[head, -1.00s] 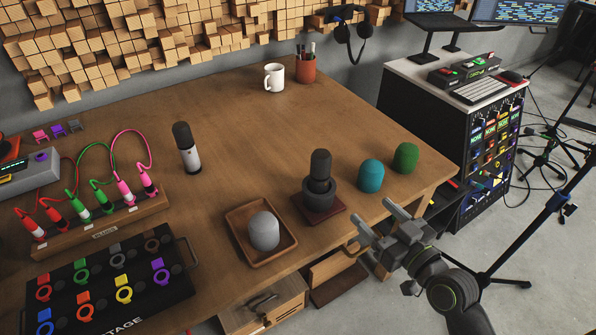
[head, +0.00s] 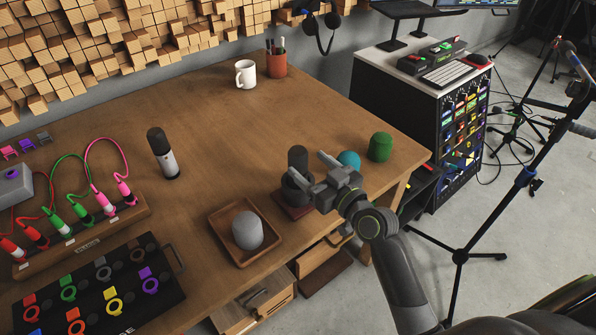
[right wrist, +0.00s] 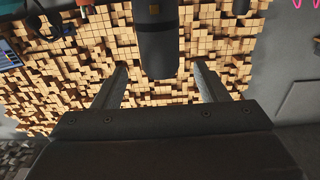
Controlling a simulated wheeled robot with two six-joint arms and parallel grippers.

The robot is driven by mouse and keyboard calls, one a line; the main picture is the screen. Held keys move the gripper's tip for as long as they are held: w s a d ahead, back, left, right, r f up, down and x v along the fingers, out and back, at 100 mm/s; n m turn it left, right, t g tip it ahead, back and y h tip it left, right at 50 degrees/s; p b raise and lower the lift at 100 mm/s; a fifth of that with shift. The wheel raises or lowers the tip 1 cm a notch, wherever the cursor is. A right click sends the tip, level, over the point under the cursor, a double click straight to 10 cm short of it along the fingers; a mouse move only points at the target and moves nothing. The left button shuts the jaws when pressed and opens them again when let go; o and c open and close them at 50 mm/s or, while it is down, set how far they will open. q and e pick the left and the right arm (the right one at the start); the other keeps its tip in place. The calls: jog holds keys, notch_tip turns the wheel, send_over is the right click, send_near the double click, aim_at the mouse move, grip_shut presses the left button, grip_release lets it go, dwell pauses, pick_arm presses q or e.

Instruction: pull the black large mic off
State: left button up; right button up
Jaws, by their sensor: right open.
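The black large mic (head: 298,158) stands upright in a dark round holder on a red-brown base near the table's front edge. My right gripper (head: 308,168) is open, close to the mic from the right, and partly hides the holder. In the right wrist view the mic (right wrist: 157,45) shows as a dark cylinder in line with the gap between the open fingers (right wrist: 159,82). From these frames I cannot tell whether either finger touches it. My left gripper is not in view.
A grey foam cover (head: 248,230) sits in a wooden tray (head: 222,245) left of the mic. Teal (head: 349,160) and green (head: 380,147) foam covers stand on the right. The table behind is clear up to a white mug (head: 246,74).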

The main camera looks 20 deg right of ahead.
aim_at(305, 162)
jog(key=shift+p+x, duration=0.65)
jog(key=shift+x, duration=2)
jog(key=shift+s+f, duration=0.1)
jog(key=shift+c, duration=0.4)
grip_shut()
